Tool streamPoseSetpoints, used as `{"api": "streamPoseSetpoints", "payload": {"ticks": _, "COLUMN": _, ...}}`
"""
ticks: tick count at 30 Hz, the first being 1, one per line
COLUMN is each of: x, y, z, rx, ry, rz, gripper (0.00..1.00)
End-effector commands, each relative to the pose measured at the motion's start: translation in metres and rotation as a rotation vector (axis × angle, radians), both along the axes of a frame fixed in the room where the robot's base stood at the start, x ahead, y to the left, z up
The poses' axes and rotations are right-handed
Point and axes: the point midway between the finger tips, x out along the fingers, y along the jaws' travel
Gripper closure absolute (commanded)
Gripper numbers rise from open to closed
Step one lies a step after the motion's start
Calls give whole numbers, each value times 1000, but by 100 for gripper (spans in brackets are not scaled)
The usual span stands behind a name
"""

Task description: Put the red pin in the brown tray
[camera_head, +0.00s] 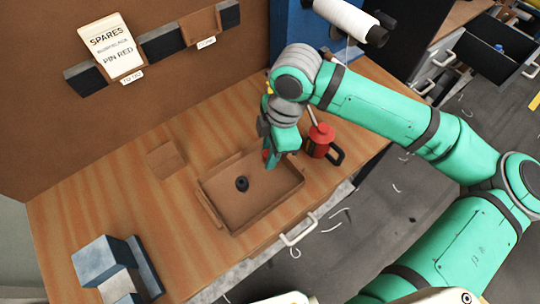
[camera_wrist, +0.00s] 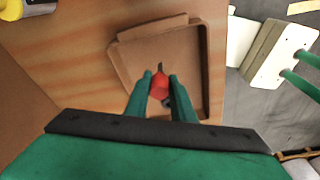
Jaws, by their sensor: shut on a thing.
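The brown tray (camera_head: 232,220) lies on the wooden bench in the head view. It also fills the middle of the wrist view (camera_wrist: 203,60). My gripper (camera_head: 267,161) is over the tray's far right part, pointing down. In the wrist view my gripper (camera_wrist: 160,84) is shut on the red pin (camera_wrist: 159,86), which sits between the two fingertips with the tray behind it. I cannot tell whether the pin touches the tray floor. A small black round part (camera_head: 242,183) lies in the tray.
A red can with a black handle (camera_head: 320,140) stands close to the tray's right. A flat brown block (camera_head: 165,159) lies to its left. A blue-grey block fixture (camera_head: 105,262) is at the front left. A card reading "SPARES" and "PIN RED" (camera_head: 112,47) is on the back board.

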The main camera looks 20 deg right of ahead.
Motion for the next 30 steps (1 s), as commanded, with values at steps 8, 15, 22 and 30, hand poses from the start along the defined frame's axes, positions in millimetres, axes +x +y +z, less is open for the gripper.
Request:
{"api": "streamPoseSetpoints", "payload": {"ticks": 8, "x": 0, "y": -1, "z": -20, "rx": -1, "ry": -2, "rz": -2, "gripper": 100}}
{"api": "streamPoseSetpoints", "payload": {"ticks": 15, "x": 0, "y": -1, "z": -21, "rx": 0, "ry": -1, "rz": -2, "gripper": 100}}
{"api": "streamPoseSetpoints", "payload": {"ticks": 22, "x": 0, "y": -1, "z": -23, "rx": 0, "ry": -1, "rz": -2, "gripper": 59}}
{"api": "streamPoseSetpoints", "payload": {"ticks": 30, "x": 0, "y": -1, "z": -22, "rx": -1, "ry": -1, "rz": -2, "gripper": 59}}
